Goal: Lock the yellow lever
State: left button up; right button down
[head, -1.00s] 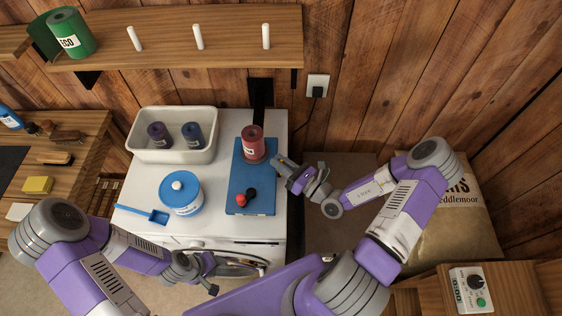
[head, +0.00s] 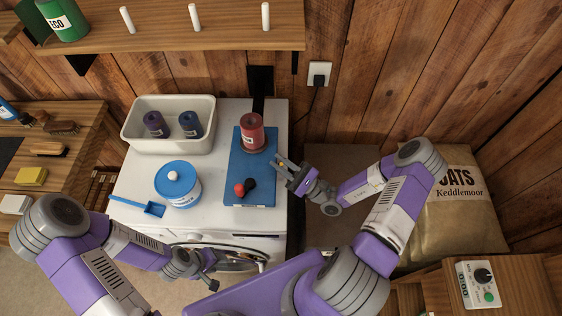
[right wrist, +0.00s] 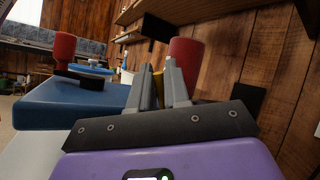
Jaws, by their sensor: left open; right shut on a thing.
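The yellow lever (right wrist: 158,86) shows as a small yellow piece between the fingers of my right gripper (right wrist: 161,84) in the right wrist view. Most of it is hidden by the fingers. In the head view my right gripper (head: 281,163) is at the right edge of the blue board (head: 240,165), shut on the lever, of which only a speck of yellow shows. A red cylinder (head: 251,132) stands upright on the board, and a lever with a red ball (head: 239,189) and black parts lies nearer its front. My left gripper (head: 211,281) is open and empty, low before the white machine.
On the white machine top (head: 217,190) are a white bin (head: 168,146) with two dark cylinders, a blue-lidded tub (head: 190,193) and a blue scoop (head: 152,208). A shelf with pegs (head: 220,27) runs above. A feed sack (head: 455,225) stands at the right.

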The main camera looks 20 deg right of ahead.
jog(key=shift+s+a+f+n+g+y, duration=0.15)
jog(key=shift+n+g+y, duration=0.15)
jog(key=shift+n+y, duration=0.4)
jog(key=c, duration=1.2)
grip_release()
jog(key=shift+h, duration=0.3)
